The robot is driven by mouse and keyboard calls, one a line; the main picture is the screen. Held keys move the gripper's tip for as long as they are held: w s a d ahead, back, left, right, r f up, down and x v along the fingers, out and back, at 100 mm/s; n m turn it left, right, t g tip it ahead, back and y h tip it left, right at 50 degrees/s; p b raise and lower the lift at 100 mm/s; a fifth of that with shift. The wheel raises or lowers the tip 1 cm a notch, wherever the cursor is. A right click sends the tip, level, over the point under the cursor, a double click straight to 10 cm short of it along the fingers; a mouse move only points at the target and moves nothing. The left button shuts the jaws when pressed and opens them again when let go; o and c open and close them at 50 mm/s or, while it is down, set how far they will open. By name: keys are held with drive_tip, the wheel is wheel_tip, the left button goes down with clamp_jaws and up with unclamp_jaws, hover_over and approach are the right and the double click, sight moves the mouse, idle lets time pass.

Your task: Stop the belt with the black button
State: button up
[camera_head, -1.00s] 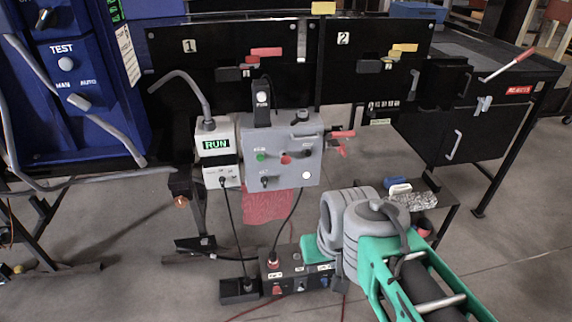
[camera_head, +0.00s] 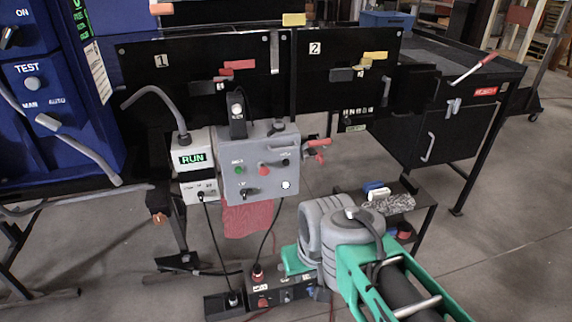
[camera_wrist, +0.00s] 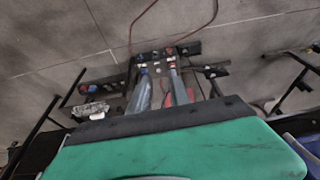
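The grey control box (camera_head: 232,202) stands upright in the middle of the head view, its front facing me. It carries a green button (camera_head: 239,170), a red button (camera_head: 264,170), a small black button (camera_head: 285,162) at upper right and a white button (camera_head: 286,184) at lower right. A black switch sits at lower left. In the wrist view my gripper (camera_wrist: 157,75) shows two blue-grey fingers held apart, with nothing gripped between them. In the head view my gripper cannot be made out behind my arm. It appears apart from the control box.
A white box with a green RUN display (camera_head: 193,159) stands left of the control box. A dark switch box (camera_head: 285,293) with cables lies low in front. A small dark side table (camera_head: 425,195) with small items stands right. Black panels stand behind; grey floor lies open at right.

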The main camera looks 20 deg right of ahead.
clamp_jaws()
idle(1.4)
